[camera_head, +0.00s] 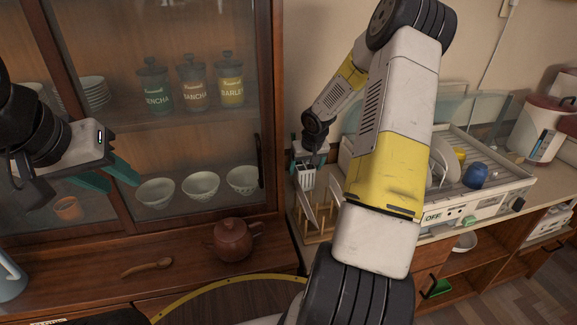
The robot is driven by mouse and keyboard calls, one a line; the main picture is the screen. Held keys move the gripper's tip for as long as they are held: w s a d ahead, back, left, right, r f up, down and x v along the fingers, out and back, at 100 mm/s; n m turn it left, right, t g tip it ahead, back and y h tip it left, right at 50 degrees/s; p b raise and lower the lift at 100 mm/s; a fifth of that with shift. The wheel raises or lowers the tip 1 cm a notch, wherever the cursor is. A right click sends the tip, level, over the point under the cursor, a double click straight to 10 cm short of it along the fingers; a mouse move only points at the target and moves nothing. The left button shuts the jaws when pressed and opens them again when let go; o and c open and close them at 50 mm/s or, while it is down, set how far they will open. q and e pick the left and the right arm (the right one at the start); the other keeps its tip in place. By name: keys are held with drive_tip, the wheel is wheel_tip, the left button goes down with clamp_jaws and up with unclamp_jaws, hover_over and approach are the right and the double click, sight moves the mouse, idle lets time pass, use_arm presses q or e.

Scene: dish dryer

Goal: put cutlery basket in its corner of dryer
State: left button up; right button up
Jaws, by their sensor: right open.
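The white slotted cutlery basket (305,178) stands upright at the left end of the counter, just below my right gripper (309,152). My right gripper is open, with its fingers above the basket's top; whether they touch it is too small to tell. The dish dryer (486,207) is on the counter to the right, with dishes and a blue cup in it. My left gripper (108,176) is open and empty before the glass cabinet.
A wooden rack (318,222) stands in front of the basket. A brown teapot (233,240) and a wooden spoon (147,267) are on the cabinet ledge. A red-and-white appliance (543,128) stands at the far right. Open shelves lie below the dryer.

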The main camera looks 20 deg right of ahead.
clamp_jaws()
idle(0.3)
drive_tip(key=shift+r, duration=0.15)
wheel_tip(320, 180, up, 24)
wheel_tip(320, 180, down, 14)
idle(0.8)
